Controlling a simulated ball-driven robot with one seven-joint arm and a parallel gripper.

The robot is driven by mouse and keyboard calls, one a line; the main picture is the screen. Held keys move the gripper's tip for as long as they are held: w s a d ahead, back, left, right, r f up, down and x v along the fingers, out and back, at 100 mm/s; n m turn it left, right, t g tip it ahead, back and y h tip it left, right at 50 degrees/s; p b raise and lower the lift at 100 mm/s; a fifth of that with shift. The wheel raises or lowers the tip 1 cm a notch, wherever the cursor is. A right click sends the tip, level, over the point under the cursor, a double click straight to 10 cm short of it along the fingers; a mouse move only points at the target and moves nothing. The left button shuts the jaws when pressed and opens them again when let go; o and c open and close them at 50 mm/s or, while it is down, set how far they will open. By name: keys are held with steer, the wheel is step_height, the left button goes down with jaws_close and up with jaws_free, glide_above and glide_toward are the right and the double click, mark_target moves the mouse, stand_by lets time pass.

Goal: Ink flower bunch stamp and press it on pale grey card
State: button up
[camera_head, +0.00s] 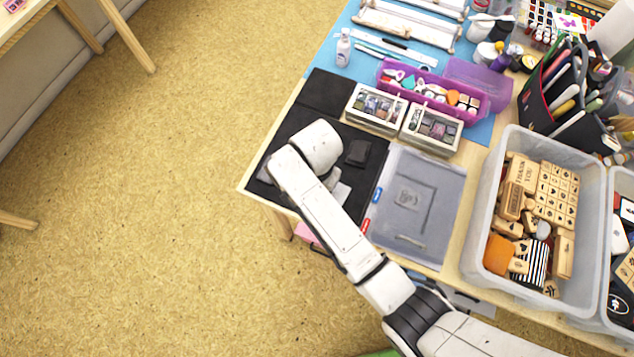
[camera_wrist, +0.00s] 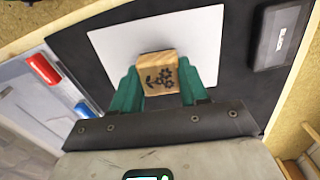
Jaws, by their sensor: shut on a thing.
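The flower bunch stamp (camera_wrist: 159,75) is a small wooden block with a dark flower picture on its top face. In the wrist view my gripper (camera_wrist: 160,85) is shut on it, a green finger on each side. The stamp is over the pale grey card (camera_wrist: 110,43), near its lower middle. I cannot tell whether its underside touches the card. In the head view my arm hides the stamp and the fingers, and only a corner of the card (camera_head: 342,192) shows. A dark, labelled pad case (camera_wrist: 279,36) lies right of the card; a dark square pad (camera_head: 357,152) shows in the head view.
The black mat (camera_head: 315,112) lies under the card at the table's left end. A grey clear case (camera_head: 430,177) with red and blue clips borders the mat. Two paint boxes (camera_head: 376,105) (camera_head: 431,129) stand behind. A stamp bin (camera_head: 487,220) is at right.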

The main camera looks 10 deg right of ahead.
steer(key=shift+f+b, duration=0.3)
steer(key=shift+f, duration=0.25)
stand_by(0.4)
steer(key=shift+s+f, duration=0.1)
steer(key=shift+f, duration=0.05)
stand_by(1.6)
steer(key=shift+r+p, duration=0.8)
steer(key=shift+p, duration=0.3)
step_height(320, 180, up, 3)
steer(key=p, duration=0.3)
steer(key=shift+r, duration=1.15)
steer(key=shift+b, duration=0.3)
